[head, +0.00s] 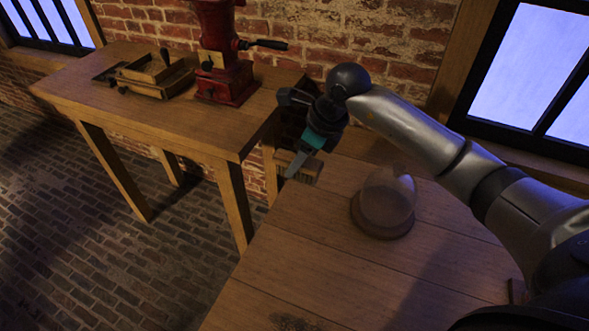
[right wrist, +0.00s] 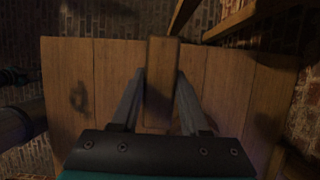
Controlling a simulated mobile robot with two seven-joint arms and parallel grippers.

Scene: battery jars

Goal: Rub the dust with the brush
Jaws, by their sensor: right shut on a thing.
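My right gripper (head: 294,168) is shut on a wooden brush (head: 303,168), held over the far left edge of the near table (head: 330,270). Pale bristles show under its block. In the right wrist view the fingers (right wrist: 158,100) grip the long wooden block of the brush (right wrist: 162,75) from both sides. A dark smudge that looks like the dust (head: 298,322) lies on the near table at the bottom edge of the head view. It also seems to show in the right wrist view (right wrist: 78,96), left of the brush and apart from it. My left gripper is not in view.
A clear glass dome on a round base (head: 385,205) stands on the near table, right of the brush. A second table (head: 190,125) at the left holds a red grinder (head: 225,60) and a wooden tray (head: 155,75).

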